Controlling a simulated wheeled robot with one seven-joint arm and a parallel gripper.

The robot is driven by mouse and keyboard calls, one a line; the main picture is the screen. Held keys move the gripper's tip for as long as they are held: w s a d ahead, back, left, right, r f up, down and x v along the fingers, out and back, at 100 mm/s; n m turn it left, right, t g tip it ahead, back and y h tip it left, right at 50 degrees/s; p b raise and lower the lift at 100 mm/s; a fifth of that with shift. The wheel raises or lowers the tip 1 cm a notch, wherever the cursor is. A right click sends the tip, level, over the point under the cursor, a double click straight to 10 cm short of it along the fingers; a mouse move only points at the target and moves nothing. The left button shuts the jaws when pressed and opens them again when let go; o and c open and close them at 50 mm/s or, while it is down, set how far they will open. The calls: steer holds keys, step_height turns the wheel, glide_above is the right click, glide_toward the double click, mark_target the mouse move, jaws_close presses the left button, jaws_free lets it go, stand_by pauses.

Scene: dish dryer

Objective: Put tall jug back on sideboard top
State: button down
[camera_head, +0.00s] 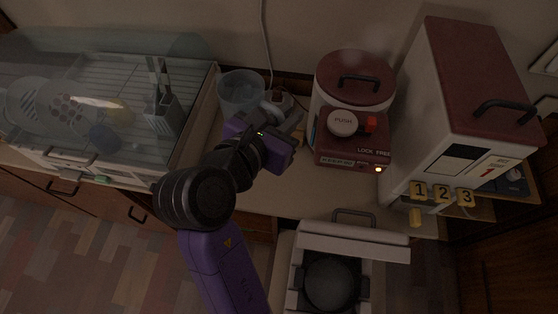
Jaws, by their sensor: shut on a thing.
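A translucent blue-grey vessel, apparently the tall jug (239,88), shows upright with its round mouth up, just beyond my gripper. My gripper (290,124) is purple and dark, above the sideboard top (270,192), between the dish dryer and the red-lidded appliance. It is shut, and the jug is the thing it appears to hold. My gripper's body hides the grip and the jug's lower part. I cannot tell whether the jug's base touches the sideboard top.
The glass-covered dish dryer (205,92) with dishes stands left. A red-lidded dispenser (325,105) and a tall cream box with a red top (470,75) stand right. A small grey-white item (277,102) lies behind my gripper. Bare counter shows in front.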

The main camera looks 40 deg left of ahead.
step_height(320, 180, down, 16)
steer(key=shift+f, duration=0.25)
stand_by(0.3)
steer(key=c, duration=1.5)
jaws_free()
steer(key=shift+f, duration=0.15)
steer(key=shift+o, duration=0.2)
steer(key=v, duration=1.2)
steer(key=shift+b, duration=0.45)
